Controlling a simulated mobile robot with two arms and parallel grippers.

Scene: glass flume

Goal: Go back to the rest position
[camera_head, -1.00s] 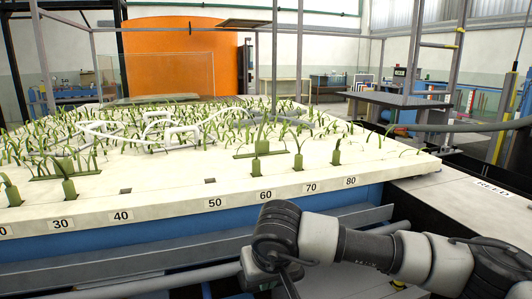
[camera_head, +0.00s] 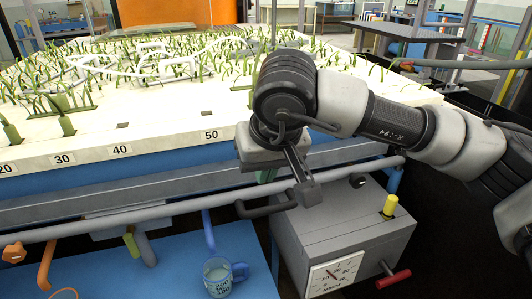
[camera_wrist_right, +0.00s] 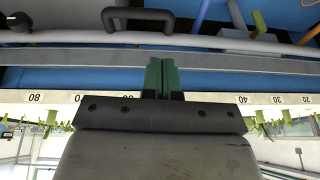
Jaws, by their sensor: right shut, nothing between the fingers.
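My right gripper (camera_head: 266,176) hangs in front of the pale planted bed (camera_head: 180,118), over the grey rail along its front edge. Its green fingers show only partly below the wrist in the head view. In the right wrist view the green fingers (camera_wrist_right: 161,76) are together, with nothing between them. The bed's number labels show upside down there. My left gripper is not in view.
A grey box (camera_head: 335,235) with a dial, a yellow knob and a red handle stands below my right arm. A mug (camera_head: 218,278) stands on the blue surface (camera_head: 130,275) at lower left. A long grey pipe (camera_head: 150,223) runs along the front.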

